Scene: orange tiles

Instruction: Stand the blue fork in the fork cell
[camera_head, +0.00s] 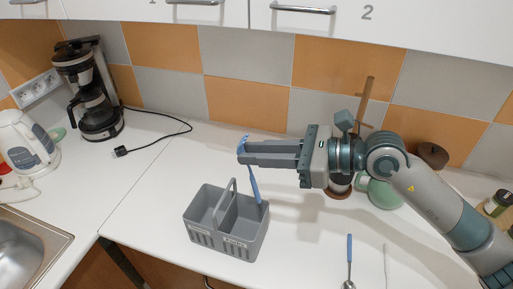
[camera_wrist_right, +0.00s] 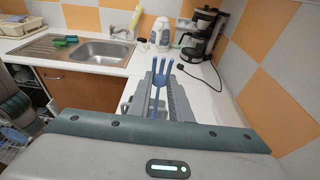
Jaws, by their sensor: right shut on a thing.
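The blue fork (camera_head: 254,184) is held near its tines by my right gripper (camera_head: 243,151), which is shut on it. The fork hangs tines up and slightly tilted, its handle end over or just inside the back right part of the grey cutlery caddy (camera_head: 205,240); I cannot tell which. The caddy has a central handle and small front labels, too small to read surely. In the right wrist view the fork's tines (camera_wrist_right: 161,80) stand up between my right gripper's fingers (camera_wrist_right: 160,92). My left gripper is not in view.
A blue-handled spoon (camera_head: 349,262) and a pale thin utensil (camera_head: 387,266) lie right of the caddy. A green mug (camera_head: 383,193) and a brown-based holder stand behind, near my arm. A coffee maker (camera_head: 97,100), kettle (camera_head: 27,142) and sink (camera_head: 25,245) are at left. Counter left of the caddy is clear.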

